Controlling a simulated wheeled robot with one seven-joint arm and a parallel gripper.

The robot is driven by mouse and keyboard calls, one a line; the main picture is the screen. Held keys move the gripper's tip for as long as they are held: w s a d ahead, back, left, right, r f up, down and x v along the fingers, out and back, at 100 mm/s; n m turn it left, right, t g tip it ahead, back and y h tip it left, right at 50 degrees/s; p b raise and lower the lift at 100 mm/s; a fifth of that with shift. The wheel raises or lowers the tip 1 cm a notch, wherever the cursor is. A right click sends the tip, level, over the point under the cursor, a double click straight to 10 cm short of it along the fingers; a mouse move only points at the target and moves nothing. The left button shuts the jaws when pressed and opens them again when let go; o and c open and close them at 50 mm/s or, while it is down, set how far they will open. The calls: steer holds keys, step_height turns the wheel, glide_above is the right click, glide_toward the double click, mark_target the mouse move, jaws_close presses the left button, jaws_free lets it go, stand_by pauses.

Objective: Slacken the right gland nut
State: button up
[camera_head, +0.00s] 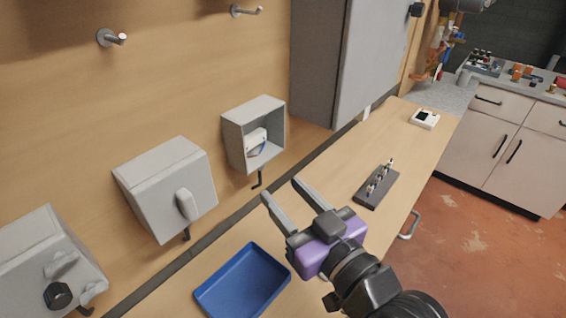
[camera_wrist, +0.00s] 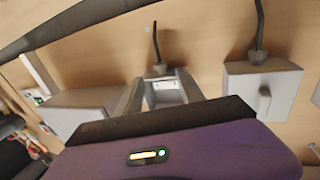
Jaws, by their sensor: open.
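Three grey wall boxes each have a gland and dark cable underneath in the head view. The rightmost gland nut, under the open box (camera_head: 236,143), is small and partly hard to make out. In the wrist view, which is turned over, this grey hex gland nut (camera_wrist: 157,69) shows with its black cable (camera_wrist: 156,40) rising from it. My gripper (camera_head: 283,189) is open and empty, in front of the wall below the open box. In the wrist view its fingers (camera_wrist: 160,77) frame the open box and the nut. No contact is visible.
The closed box (camera_head: 166,188) with a handle is to the left, and a box with a dark knob (camera_head: 58,295) further left. A large grey cabinet (camera_head: 369,55) hangs to the right. A blue tray (camera_head: 203,296) and a dark rack (camera_head: 372,196) rest on the wooden bench.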

mark_target(262, 169)
steer(key=p+x, duration=0.1)
steer(key=x, duration=0.6)
steer(key=shift+w+a, duration=0.1)
steer(key=shift+w, duration=0.05)
jaws_close()
